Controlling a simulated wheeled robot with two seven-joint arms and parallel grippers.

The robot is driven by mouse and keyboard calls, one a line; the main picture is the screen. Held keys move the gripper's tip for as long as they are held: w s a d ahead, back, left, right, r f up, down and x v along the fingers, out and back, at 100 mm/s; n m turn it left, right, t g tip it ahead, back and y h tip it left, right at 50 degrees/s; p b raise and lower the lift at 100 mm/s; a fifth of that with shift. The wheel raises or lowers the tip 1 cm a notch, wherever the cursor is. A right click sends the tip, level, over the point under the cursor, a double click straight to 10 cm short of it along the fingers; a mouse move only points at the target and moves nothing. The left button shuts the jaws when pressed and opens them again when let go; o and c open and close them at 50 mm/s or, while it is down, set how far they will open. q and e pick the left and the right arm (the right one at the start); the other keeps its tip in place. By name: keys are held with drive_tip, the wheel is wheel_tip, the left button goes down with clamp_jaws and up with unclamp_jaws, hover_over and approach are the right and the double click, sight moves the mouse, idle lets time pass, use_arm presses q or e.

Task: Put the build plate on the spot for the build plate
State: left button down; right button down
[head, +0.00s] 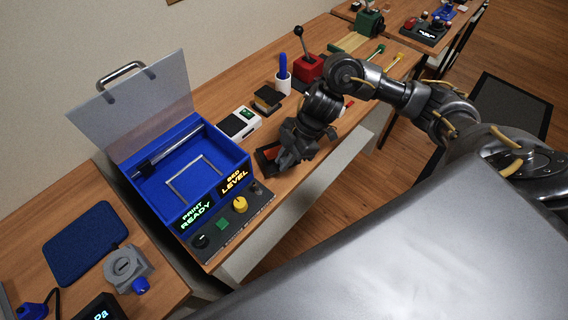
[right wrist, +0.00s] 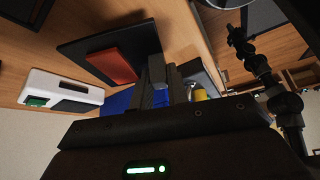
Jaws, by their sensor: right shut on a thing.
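The build plate appears to be the dark square plate (head: 262,158) with a red-brown block on top, beside the blue printer on the bench. It shows large in the right wrist view (right wrist: 80,50). My right gripper (head: 283,158) is over its right side, shut on its edge; the fingers (right wrist: 160,85) meet the plate in the wrist view. I cannot tell whether the plate is clear of the bench. The blue printer (head: 150,190) has its clear lid raised, and a light rectangular outline (head: 171,186) marks a spot on its floor. My left gripper is not in view.
A control panel with a yellow knob (head: 240,204) fronts the printer. A white device (head: 239,123), a black box (head: 268,99) and a cup with a blue tool (head: 283,82) stand behind the plate. A blue mat (head: 87,243) lies at lower left.

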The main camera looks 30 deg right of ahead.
drive_tip(key=shift+f, duration=1.2)
drive_tip(key=c, duration=1.4)
unclamp_jaws()
drive_tip(key=shift+f, duration=0.1)
drive_tip(key=shift+o, duration=0.2)
drive_tip(key=shift+r, duration=0.2)
drive_tip(key=v, duration=1.2)
drive_tip(key=shift+f, duration=0.1)
